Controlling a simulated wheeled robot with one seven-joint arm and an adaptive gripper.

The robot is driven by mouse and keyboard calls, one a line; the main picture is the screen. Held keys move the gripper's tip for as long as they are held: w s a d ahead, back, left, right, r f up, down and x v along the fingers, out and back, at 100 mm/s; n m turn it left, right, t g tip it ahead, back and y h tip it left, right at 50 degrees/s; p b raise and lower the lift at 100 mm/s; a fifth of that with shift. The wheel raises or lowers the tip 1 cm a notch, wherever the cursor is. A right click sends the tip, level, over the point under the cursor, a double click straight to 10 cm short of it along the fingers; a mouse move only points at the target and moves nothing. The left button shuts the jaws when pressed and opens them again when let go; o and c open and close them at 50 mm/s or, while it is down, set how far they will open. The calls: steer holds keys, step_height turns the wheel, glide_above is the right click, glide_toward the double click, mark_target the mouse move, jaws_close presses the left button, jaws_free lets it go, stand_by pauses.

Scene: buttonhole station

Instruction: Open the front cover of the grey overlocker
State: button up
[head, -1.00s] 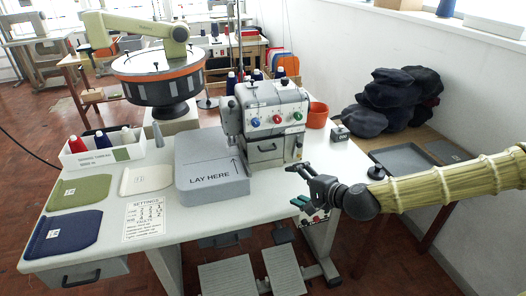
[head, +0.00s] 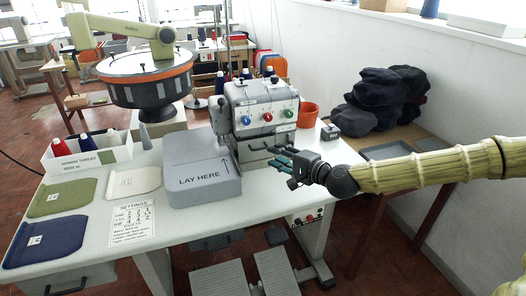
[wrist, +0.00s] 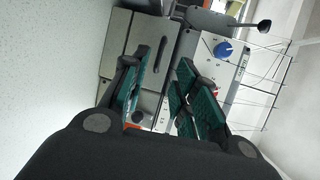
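The grey overlocker (head: 262,112) stands on the white table, with blue, red and green dials across its front. Its front cover (head: 256,149) is shut, with a dark bar handle on it. In the wrist view the cover (wrist: 118,45) lies ahead, with its handle (wrist: 161,57) beyond the fingers. My gripper (head: 276,160) is in front of the overlocker's lower right part, fingers pointing at the cover. In the wrist view my gripper (wrist: 158,95) has its green-padded fingers apart, with nothing held between them. I cannot tell whether a fingertip touches the cover.
A grey "LAY HERE" block (head: 202,178) stands left of the overlocker. An orange pot (head: 307,115) and a small grey box (head: 330,132) are to its right. Thread cones stand behind. The table's front right is clear.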

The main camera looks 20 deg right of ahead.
mark_target(258, 152)
steer(key=x, duration=0.7)
steer(key=shift+w+f, duration=0.15)
steer(key=shift+w, duration=0.05)
jaws_close()
